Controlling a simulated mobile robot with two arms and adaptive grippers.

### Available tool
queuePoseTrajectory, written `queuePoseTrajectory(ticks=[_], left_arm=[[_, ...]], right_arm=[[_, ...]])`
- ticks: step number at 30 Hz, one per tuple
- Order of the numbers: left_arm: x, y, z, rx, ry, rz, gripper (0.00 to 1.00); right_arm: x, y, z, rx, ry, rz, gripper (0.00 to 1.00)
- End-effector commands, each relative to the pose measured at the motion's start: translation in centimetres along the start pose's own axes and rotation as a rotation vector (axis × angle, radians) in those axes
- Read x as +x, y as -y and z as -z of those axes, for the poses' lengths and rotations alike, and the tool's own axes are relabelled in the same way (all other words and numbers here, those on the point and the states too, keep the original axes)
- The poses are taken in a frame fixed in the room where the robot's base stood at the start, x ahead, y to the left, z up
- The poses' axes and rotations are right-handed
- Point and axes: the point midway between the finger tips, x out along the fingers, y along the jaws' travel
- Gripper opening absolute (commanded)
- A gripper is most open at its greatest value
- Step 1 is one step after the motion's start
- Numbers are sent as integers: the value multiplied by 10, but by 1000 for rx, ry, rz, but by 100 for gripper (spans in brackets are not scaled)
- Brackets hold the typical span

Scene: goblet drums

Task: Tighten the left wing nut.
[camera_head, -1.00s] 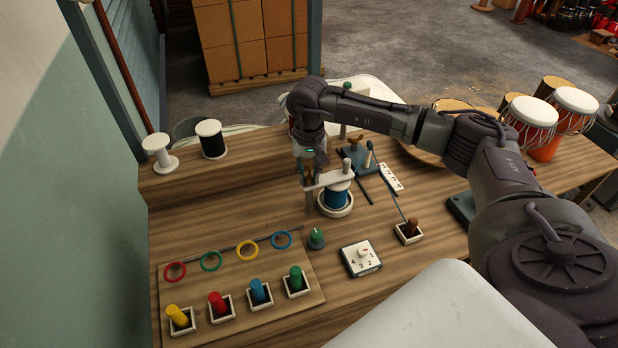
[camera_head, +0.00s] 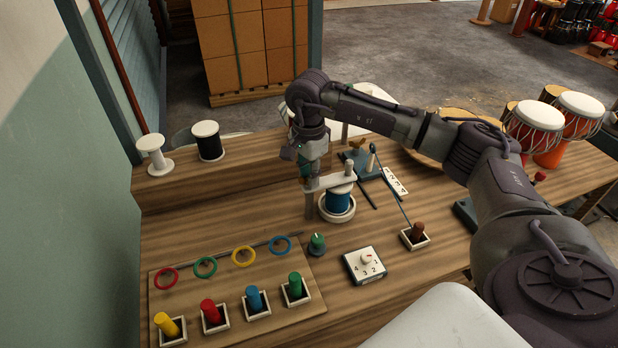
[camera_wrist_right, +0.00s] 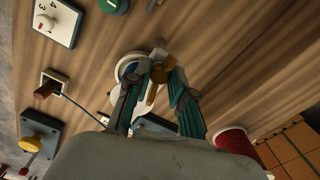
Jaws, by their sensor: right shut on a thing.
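My right gripper (camera_head: 306,178) points down at the left end of a pale clamp bar (camera_head: 331,182), which lies over a blue spool (camera_head: 338,201). In the right wrist view its two teal-lined fingers (camera_wrist_right: 158,72) are shut on a brass-coloured wing nut (camera_wrist_right: 152,93), the left one. In the head view the gripper mostly hides this nut. A pale knob-like post (camera_head: 348,168) stands at the bar's right end. My left gripper is not in view.
A numbered dial box (camera_head: 365,265), a green knob (camera_head: 317,244) and a socket with a brown peg (camera_head: 416,235) are nearby. A board (camera_head: 235,283) with coloured rings and pegs lies front left. Drums (camera_head: 531,130) stand at right.

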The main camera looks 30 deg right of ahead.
Motion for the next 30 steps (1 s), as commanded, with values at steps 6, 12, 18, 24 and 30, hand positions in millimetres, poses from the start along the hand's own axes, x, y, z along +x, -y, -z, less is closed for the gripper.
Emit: queuePoseTrajectory(ticks=[6, 12, 18, 24, 30], left_arm=[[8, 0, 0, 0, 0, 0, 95], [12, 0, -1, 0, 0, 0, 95], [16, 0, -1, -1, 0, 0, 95], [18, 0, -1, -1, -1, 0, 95], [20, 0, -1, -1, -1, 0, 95]], right_arm=[[0, 1, 1, 207, -2, 5, 0], [-1, 2, 1, 397, 0, 6, 0], [-1, 2, 1, 587, -1, 5, 0], [-1, 2, 1, 778, 0, 5, 0], [-2, 2, 1, 968, 1, 6, 0]])
